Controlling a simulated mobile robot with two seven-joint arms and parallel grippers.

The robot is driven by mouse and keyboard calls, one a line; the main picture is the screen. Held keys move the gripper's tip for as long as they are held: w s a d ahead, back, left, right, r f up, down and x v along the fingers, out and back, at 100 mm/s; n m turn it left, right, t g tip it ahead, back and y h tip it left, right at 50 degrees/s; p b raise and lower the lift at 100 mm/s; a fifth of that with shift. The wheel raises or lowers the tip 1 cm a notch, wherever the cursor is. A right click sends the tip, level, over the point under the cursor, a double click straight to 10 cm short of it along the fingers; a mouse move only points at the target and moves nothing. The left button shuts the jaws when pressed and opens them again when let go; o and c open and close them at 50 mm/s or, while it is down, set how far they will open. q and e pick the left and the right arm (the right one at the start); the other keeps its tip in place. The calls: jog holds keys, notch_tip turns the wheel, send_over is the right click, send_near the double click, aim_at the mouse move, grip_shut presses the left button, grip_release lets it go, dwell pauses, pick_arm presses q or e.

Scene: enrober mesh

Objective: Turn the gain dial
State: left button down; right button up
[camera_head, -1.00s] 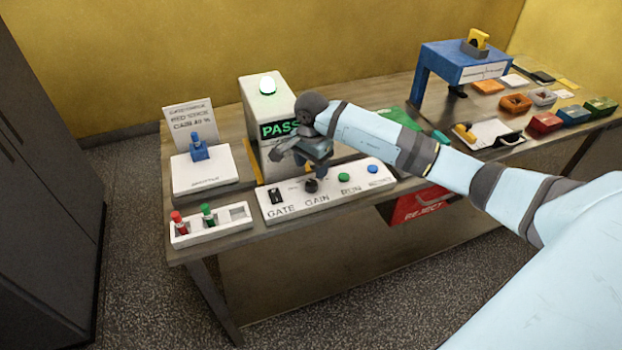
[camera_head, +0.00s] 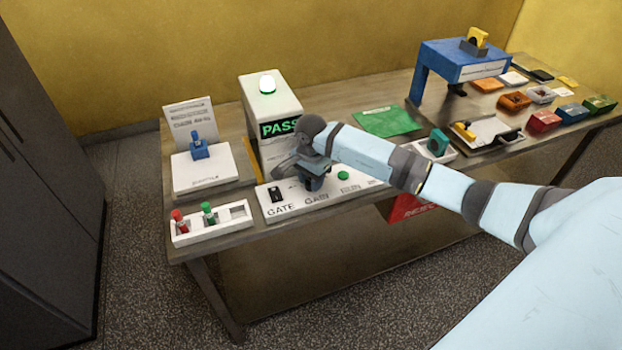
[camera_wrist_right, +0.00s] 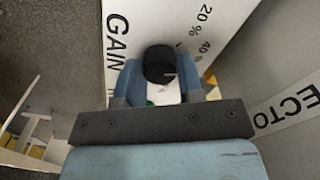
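The gain dial (camera_wrist_right: 159,66) is a round black knob with a light pointer mark, on a white control panel (camera_head: 270,212) on the table. In the right wrist view it lies between the two blue fingers of my right gripper (camera_wrist_right: 160,82), one on each side. No clear gap shows, but I cannot tell if they press on it. The "GAIN" lettering and the 20 % and 40 marks show around it. In the head view my right gripper (camera_head: 314,184) is down at the panel and hides the dial. My left gripper is not in view.
On the panel, a black gate switch (camera_head: 276,194) is left of my gripper and a green button (camera_head: 343,175) is right. A box showing PASS (camera_head: 270,105) stands behind. A white rack (camera_head: 238,222) with red and green pieces is at the front left.

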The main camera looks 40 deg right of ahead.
jog(key=shift+d+m+b, duration=0.1)
jog(key=shift+m+b, duration=0.75)
jog(key=shift+m, duration=0.45)
jog(key=shift+m+b, duration=0.6)
jog(key=shift+m, duration=2)
jog(key=o, duration=0.9)
jog(key=shift+r, duration=0.1)
